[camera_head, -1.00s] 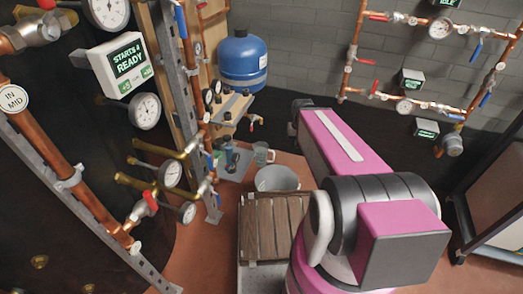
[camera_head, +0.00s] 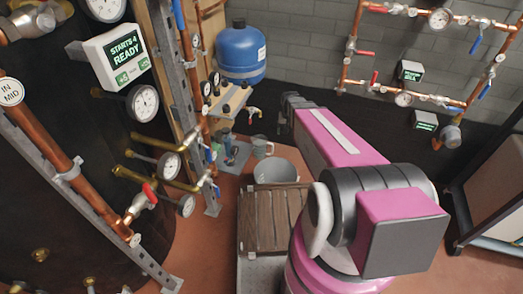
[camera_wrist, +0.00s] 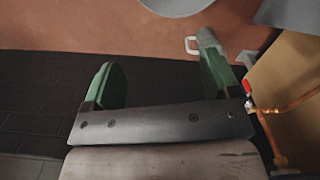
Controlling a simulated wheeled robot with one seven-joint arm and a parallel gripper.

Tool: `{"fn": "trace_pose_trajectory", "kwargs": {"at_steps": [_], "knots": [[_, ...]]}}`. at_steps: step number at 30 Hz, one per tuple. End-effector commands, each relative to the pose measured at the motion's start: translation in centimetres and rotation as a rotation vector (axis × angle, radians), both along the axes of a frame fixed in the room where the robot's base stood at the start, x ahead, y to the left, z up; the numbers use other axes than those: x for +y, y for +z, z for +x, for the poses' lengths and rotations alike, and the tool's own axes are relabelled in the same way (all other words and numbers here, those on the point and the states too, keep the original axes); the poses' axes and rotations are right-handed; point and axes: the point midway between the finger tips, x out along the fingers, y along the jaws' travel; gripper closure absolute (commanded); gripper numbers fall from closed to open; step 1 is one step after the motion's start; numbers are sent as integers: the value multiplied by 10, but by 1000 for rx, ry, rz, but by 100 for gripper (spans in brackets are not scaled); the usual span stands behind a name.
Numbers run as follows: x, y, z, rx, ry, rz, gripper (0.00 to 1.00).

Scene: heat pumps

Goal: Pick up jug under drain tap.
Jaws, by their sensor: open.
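In the wrist view, a pale handle (camera_wrist: 191,46) shows beside a grey-green shape at the right fingertip; I take this as the jug, partly hidden behind the finger. My gripper (camera_wrist: 158,82) is open, its two green-lined fingers wide apart with nothing between them. I cannot tell whether the right finger touches the jug.
A red-handled tap (camera_wrist: 248,89) and copper pipe stand close to the right finger. A wooden slatted platform (camera_head: 270,220) lies before the bucket. Pipes and gauges crowd the left; a blue tank (camera_head: 241,52) stands behind. Dark floor is clear left of the gripper.

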Motion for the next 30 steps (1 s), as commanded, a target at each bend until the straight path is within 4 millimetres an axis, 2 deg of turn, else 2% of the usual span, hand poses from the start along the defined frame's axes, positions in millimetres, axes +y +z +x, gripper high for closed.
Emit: {"fn": "trace_pose_trajectory", "kwargs": {"at_steps": [1, 3, 9, 15, 18, 21, 30], "knots": [[4, -25, 38, 3, -18, -2, 18], [10, -51, 70, 4, -48, -5, 18], [27, -131, 156, 6, -133, -14, 18], [45, -209, 226, 7, -210, -22, 18], [52, -237, 248, 7, -238, -24, 18], [55, -252, 260, 6, -256, -26, 18], [56, -278, 263, 8, -266, -27, 18]]}}
